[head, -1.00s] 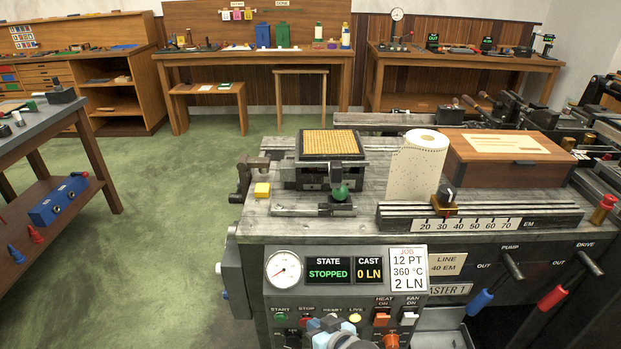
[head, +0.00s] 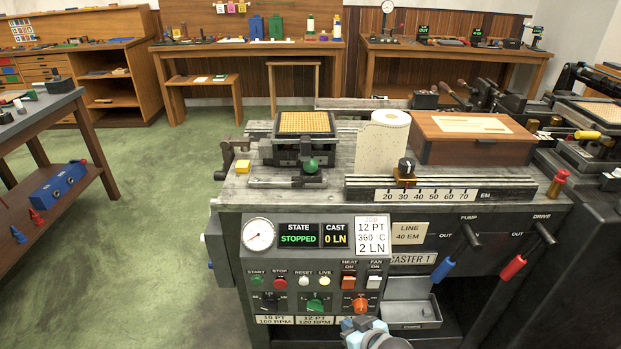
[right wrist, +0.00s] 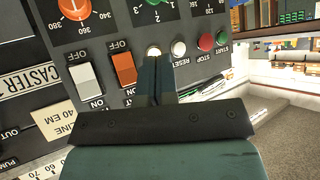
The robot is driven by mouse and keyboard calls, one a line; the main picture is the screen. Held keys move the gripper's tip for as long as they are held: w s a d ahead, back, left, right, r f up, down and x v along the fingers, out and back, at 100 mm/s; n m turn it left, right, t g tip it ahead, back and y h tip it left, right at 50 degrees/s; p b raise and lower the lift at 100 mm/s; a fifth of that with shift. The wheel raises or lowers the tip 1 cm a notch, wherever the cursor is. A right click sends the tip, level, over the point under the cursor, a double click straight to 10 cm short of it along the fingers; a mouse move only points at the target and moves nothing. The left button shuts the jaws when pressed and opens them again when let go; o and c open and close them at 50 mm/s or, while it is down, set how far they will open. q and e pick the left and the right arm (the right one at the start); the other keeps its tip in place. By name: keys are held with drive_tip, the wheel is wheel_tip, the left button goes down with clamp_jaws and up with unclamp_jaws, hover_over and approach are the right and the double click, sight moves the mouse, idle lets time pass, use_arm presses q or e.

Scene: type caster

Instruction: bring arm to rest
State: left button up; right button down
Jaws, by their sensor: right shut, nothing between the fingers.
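The caster's front panel (head: 310,300) faces me, with the state display reading STOPPED (head: 298,239) and the cast display reading 0 LN (head: 336,235). My right gripper (head: 366,326) is at the bottom of the head view, in front of the lower panel. In the right wrist view its fingers (right wrist: 156,68) are shut and empty. They overlap the lower edge of the pale yellow live button (right wrist: 153,51) in that picture; I cannot tell the gap. The orange heat switch (right wrist: 124,69) and white fan switch (right wrist: 85,79) are beside them. My left gripper is not in view.
A pump lever with blue handle (head: 442,267) and a drive lever with red handle (head: 513,267) jut out at the right. An open metal tray (head: 408,312) sits below them. A side table (head: 60,112) stands at left; the green floor (head: 170,190) between is clear.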

drive_tip(key=d+f+h, duration=0.3)
drive_tip(key=d, duration=1.3)
drive_tip(key=s+d+r+n, duration=0.1)
drive_tip(key=s+d+r, duration=0.15)
drive_tip(key=s, duration=0.85)
drive_tip(key=s+d+r+n, duration=0.2)
drive_tip(key=s+d, duration=0.1)
drive_tip(key=s, duration=0.8)
drive_tip(key=w+a+r+m+t+p, duration=0.15)
drive_tip(key=a+m, duration=0.45)
drive_tip(key=a, duration=0.7)
use_arm(q)
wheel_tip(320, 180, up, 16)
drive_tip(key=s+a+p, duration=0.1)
drive_tip(key=p, duration=1.7)
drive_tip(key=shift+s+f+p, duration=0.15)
drive_tip(key=shift+p, duration=0.25)
use_arm(e)
wheel_tip(320, 180, up, 16)
drive_tip(key=s+d, duration=0.1)
drive_tip(key=d, duration=0.1)
drive_tip(key=shift+f+n, duration=0.25)
drive_tip(key=shift+n, duration=0.05)
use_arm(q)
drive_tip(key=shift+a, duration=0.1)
use_arm(e)
drive_tip(key=shift+s, duration=0.1)
